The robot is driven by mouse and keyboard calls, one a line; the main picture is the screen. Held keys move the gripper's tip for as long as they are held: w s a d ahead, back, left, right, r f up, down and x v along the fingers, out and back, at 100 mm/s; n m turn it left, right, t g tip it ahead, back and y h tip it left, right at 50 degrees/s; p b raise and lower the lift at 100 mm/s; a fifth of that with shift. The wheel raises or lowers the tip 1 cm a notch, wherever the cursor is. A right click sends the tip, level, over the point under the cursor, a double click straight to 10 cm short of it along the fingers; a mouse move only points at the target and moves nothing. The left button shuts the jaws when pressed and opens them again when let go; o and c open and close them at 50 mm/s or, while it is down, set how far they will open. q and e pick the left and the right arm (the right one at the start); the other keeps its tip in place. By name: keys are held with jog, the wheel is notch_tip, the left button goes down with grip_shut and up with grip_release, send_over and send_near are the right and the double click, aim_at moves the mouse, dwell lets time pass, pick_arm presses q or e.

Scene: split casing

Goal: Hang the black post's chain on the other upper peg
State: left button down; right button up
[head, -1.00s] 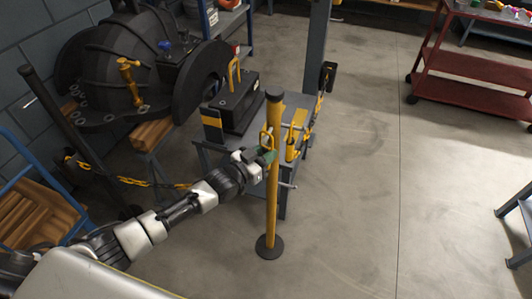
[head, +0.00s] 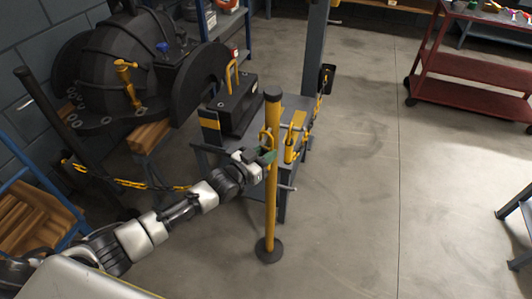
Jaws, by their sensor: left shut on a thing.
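The black post (head: 42,108) leans at the far left in the head view. Its yellow chain (head: 125,183) sags to the right and passes out of sight behind my left arm. The yellow post (head: 271,200) stands upright on a round dark base, with a black cap. My left gripper (head: 265,157) is at the upper part of this post, shut on the chain's end ring (head: 265,136), which shows just above the fingers. I cannot tell whether the ring is around a peg; the pegs are too small or hidden. My right gripper is not in view.
A grey bench (head: 213,150) with a black box (head: 236,104) and yellow parts (head: 294,138) stands right behind the yellow post. A large black casing (head: 110,65) is at the upper left. A red cart (head: 470,72) is at the right; the floor between is clear.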

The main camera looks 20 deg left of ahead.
pick_arm(q)
jog(key=c, duration=0.8)
grip_release()
jog(key=shift+c, duration=0.2)
jog(key=v, duration=1.1)
jog(key=s+a+f+n+g+y+p, duration=0.15)
jog(key=s+f, duration=0.25)
jog(key=f, duration=0.5)
jog(key=s+a+f+g+y, duration=0.2)
jog(key=s+f+y, duration=0.1)
jog(key=f, duration=0.5)
jog(key=s+a+f+n+g+y+p, duration=0.15)
jog(key=s+f, duration=0.25)
jog(key=f, duration=0.5)
jog(key=s+d+f+g, duration=0.1)
jog(key=s+f+g, duration=0.2)
jog(key=s, duration=0.7)
jog(key=s+d+f+g+y, duration=0.1)
jog(key=s+f+g, duration=0.2)
jog(key=s+f, duration=0.4)
jog(key=s+d+f+g+y, duration=0.1)
jog(key=s+f+g, duration=0.2)
jog(key=s, duration=1.2)
notch_tip(320, 180, down, 2)
jog(key=shift+d+f+g+p, duration=0.1)
jog(key=shift+d+g+p, duration=0.3)
